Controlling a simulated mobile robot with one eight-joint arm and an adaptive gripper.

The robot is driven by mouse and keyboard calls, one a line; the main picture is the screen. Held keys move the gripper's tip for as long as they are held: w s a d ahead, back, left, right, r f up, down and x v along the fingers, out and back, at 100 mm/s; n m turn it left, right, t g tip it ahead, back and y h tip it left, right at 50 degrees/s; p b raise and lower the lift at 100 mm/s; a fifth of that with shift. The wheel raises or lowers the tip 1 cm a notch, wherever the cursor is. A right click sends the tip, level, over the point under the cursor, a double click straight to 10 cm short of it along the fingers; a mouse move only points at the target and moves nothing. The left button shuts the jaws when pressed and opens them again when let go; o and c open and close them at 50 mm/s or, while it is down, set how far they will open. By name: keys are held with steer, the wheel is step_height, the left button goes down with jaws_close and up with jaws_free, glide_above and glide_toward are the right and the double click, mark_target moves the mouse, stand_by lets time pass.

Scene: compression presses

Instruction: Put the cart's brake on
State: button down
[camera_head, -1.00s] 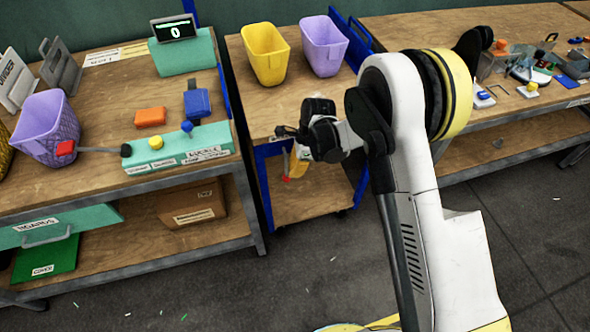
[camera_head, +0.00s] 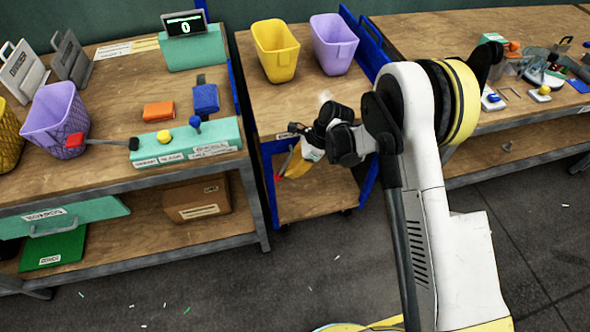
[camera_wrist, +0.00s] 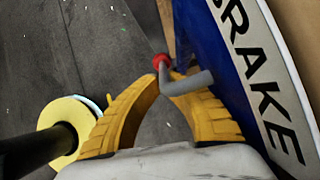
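The cart (camera_head: 300,101) has a blue frame, a wooden top and a wooden lower shelf. Its brake lever is a grey bent rod with a red end (camera_head: 279,178), at the cart's near left side. In the head view the lever slants down to the left. In the wrist view the lever (camera_wrist: 196,82) stands beside a white BRAKE label (camera_wrist: 265,85). My gripper (camera_wrist: 166,82) has yellow fingers that come close together at the lever. The rod crosses over the right finger. Whether the fingertips grip it is unclear. My gripper also shows in the head view (camera_head: 299,165), partly hidden by my wrist.
A yellow bin (camera_head: 275,50) and a lilac bin (camera_head: 334,43) stand on the cart. A workbench (camera_head: 105,120) is close on the left, another bench (camera_head: 430,32) on the right. Open floor (camera_head: 260,290) lies in front.

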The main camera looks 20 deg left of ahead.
steer(key=shift+s+a+r, duration=0.25)
steer(key=shift+s+a, duration=0.2)
steer(key=shift+a, duration=0.15)
steer(key=shift+a+r, duration=0.2)
steer(key=shift+a, duration=0.15)
steer(key=shift+a+r, duration=0.1)
stand_by(0.6)
steer(key=shift+w+d+r, duration=0.2)
steer(key=shift+r, duration=0.25)
steer(key=d+v, duration=0.1)
steer(key=v, duration=1)
steer(key=shift+f, duration=0.3)
steer(key=shift+w, duration=0.1)
